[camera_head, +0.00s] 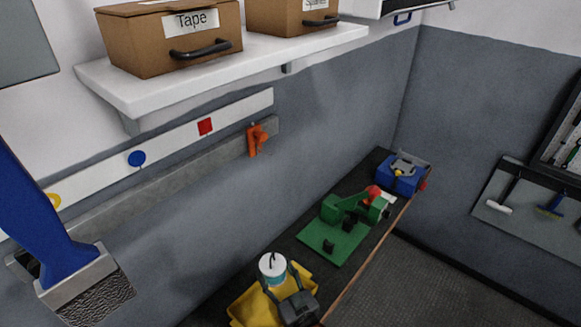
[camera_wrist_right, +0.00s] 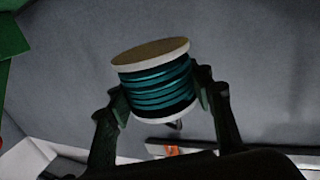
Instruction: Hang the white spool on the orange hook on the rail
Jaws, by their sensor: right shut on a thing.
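The white spool (camera_head: 271,266) is wound with teal thread and shows in the head view at the lower middle. My right gripper (camera_head: 280,277) is shut on it, and the right wrist view shows the spool (camera_wrist_right: 155,80) slightly tilted between the two fingers (camera_wrist_right: 160,100). The orange hook (camera_head: 257,140) sits on the grey rail (camera_head: 185,172) on the wall, above and apart from the spool. A bit of orange, probably the hook (camera_wrist_right: 172,151), shows beyond the fingers in the wrist view. My left gripper is not in view.
A white shelf (camera_head: 150,92) with cardboard boxes juts out above the rail. A yellow bin (camera_head: 245,305), a green tool (camera_head: 335,240) and a blue device (camera_head: 400,178) are on the dark bench. The wall below the rail is clear.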

